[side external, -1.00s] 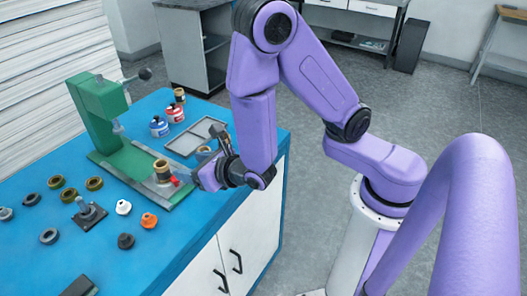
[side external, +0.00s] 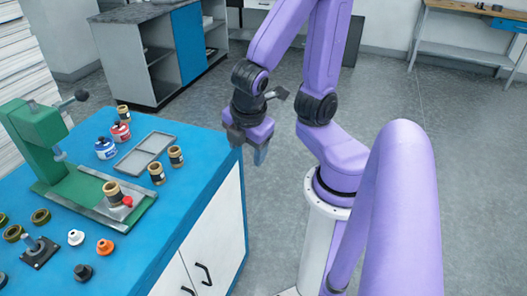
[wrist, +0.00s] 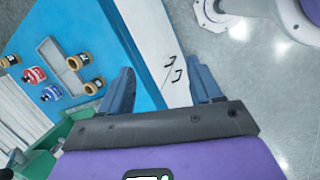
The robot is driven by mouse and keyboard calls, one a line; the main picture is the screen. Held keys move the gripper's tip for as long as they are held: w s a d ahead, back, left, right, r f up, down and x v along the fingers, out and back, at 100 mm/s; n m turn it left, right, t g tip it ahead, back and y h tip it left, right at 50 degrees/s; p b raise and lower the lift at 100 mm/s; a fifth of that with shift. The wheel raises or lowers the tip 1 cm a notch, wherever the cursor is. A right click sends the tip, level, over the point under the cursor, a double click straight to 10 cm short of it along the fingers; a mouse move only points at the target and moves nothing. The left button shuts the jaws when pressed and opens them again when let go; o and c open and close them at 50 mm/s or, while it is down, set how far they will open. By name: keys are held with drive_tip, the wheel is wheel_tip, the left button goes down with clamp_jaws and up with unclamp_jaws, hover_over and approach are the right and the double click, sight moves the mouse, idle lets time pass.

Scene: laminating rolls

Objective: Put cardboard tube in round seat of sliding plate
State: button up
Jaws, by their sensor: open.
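A tan cardboard tube (side external: 111,191) with a dark lower part stands upright on the sliding plate (side external: 135,208) of the green press, beside a red knob; the round seat under it is hidden. Two similar tubes (side external: 157,174) (side external: 175,156) stand on the blue table to the right of the grey tray, and another (side external: 123,113) stands behind the jars. My gripper (side external: 249,147) is open and empty, past the table's right edge and apart from every tube. In the wrist view its fingers (wrist: 163,90) are spread over the table edge and white cabinet.
The green press (side external: 35,140) stands at the left with its lever up. Knobs and rings lie in front. The table's right edge is clear.

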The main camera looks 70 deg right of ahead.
drive_tip(key=s+a+y, duration=0.1)
drive_tip(key=s+r+m+g+y, duration=0.1)
drive_tip(key=s, duration=0.1)
drive_tip(key=s+a+r+m+y, duration=0.1)
drive_tip(key=s, duration=0.1)
drive_tip(key=shift+a+g, duration=0.35)
drive_tip(key=shift+g, duration=0.05)
